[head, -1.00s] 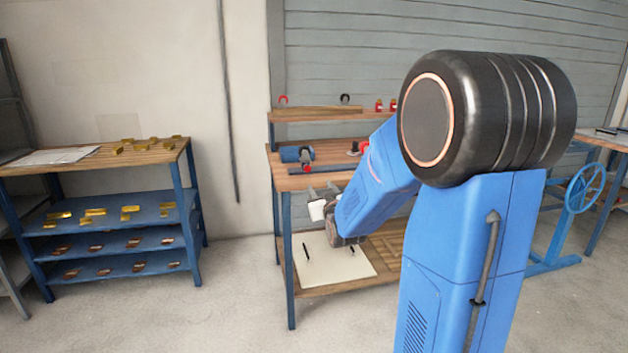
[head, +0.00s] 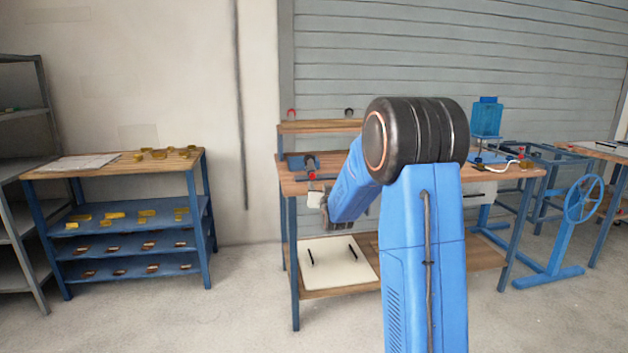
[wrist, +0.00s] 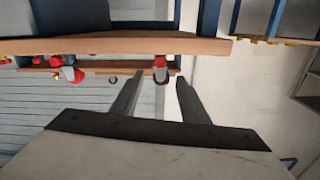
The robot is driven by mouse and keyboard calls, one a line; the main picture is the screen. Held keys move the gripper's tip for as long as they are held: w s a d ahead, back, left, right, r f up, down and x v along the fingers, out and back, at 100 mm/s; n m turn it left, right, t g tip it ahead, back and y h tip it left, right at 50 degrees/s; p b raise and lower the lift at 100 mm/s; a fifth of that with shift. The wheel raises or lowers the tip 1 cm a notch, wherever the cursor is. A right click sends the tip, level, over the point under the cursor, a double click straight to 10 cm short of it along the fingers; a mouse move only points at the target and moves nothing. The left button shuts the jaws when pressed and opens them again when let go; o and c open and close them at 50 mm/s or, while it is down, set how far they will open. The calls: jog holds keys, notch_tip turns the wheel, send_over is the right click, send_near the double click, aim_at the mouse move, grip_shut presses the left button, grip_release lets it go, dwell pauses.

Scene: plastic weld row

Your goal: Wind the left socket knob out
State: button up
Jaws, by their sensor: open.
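A small red knob (head: 311,175) shows at the bench's front left edge, beside a blue and dark fitting (head: 301,162). I take it for the left socket knob. In the wrist view, which looks upside down, a red knob with a grey part (wrist: 160,66) appears between my fingers, beyond their tips. My gripper (head: 317,190) is just in front of and below the bench edge, small and partly hidden by my arm. In the wrist view my gripper (wrist: 156,85) is open, with nothing between its fingers. It looks apart from the knob.
The workbench (head: 292,184) has a raised back shelf (head: 315,127) with small hooks on it. A white sheet (head: 340,270) lies on its lower shelf. A blue rack (head: 130,215) with gold pieces stands left. A blue handwheel (head: 583,198) stands right. The floor in front is clear.

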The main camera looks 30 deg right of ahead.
aim_at(313, 176)
jog(key=x, duration=1)
jog(key=shift+w, duration=0.3)
grip_shut()
